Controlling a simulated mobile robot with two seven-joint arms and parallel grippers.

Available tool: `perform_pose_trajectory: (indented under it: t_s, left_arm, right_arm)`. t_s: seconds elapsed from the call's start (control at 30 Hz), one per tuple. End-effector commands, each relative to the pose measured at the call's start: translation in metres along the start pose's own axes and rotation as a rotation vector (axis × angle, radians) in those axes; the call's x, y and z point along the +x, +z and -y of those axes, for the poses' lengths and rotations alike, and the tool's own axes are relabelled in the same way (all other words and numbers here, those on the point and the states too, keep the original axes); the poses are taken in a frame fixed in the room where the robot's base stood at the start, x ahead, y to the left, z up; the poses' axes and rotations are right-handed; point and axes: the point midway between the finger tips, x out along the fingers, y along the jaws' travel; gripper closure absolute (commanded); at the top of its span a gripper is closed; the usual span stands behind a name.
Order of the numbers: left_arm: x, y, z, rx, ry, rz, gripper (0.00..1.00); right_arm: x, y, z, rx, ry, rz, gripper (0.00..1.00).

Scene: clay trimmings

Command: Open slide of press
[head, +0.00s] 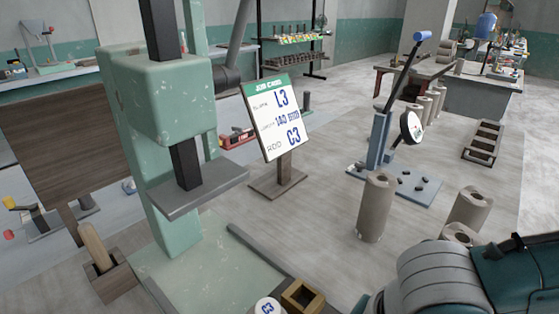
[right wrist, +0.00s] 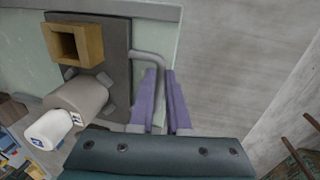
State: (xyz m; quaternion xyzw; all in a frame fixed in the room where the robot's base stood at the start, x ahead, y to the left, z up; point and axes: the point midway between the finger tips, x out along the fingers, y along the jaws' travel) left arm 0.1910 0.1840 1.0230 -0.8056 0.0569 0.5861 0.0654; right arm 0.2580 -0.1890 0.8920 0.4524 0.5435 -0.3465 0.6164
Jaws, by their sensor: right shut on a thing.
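The green press (head: 165,100) stands at left in the head view, its ram ending in a flat grey plate (head: 195,190) above the base. In the right wrist view, the dark grey slide (right wrist: 118,85) carries a square wooden die (right wrist: 75,43) and a grey cylinder (right wrist: 75,103) with a white labelled end. A bent grey handle (right wrist: 150,55) stands at the slide's side. My right gripper (right wrist: 160,76) has its purple fingers shut on this handle. In the head view the die (head: 302,297) shows at the bottom edge, and my right arm hides the area beside it.
A job card (head: 280,115) reading L3, 140 and C3 stands behind the base. A blue-handled lever tool (head: 385,125) and a tall clay cylinder (head: 375,208) stand to the right. Several more cylinders stand nearby.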

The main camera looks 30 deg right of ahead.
Motion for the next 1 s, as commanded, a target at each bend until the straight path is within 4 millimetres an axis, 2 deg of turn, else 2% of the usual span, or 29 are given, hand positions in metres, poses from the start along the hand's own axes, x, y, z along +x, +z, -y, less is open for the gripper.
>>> perform_pose_trajectory:
  t_s: [0.2, 0.23, 0.5, 0.77, 0.87, 1.0]
  left_arm:
    - [0.0, 0.0, 0.0, 0.0, 0.0, 0.0, 0.5]
    - [0.0, 0.0, 0.0, 0.0, 0.0, 0.0, 0.5]
    - [0.0, 0.0, 0.0, -0.001, 0.001, 0.0, 0.5]
    - [-0.001, -0.001, -0.002, -0.008, 0.006, -0.001, 0.5]
    - [-0.004, -0.002, -0.002, -0.01, 0.008, -0.001, 0.5]
    - [-0.012, -0.004, -0.002, -0.01, 0.008, -0.001, 0.5]
  right_arm:
    - [0.0, -0.001, 0.0, 0.0, -0.001, -0.002, 1.0]
    - [0.0, -0.001, 0.0, 0.0, -0.001, -0.002, 0.84]
    - [0.0, 0.0, 0.0, 0.0, -0.001, -0.001, 0.55]
    - [-0.002, 0.0, 0.0, 0.0, -0.001, 0.0, 0.55]
    - [-0.012, 0.0, 0.0, -0.001, 0.0, 0.0, 0.55]
    - [-0.038, 0.001, -0.001, -0.002, 0.001, 0.0, 0.55]
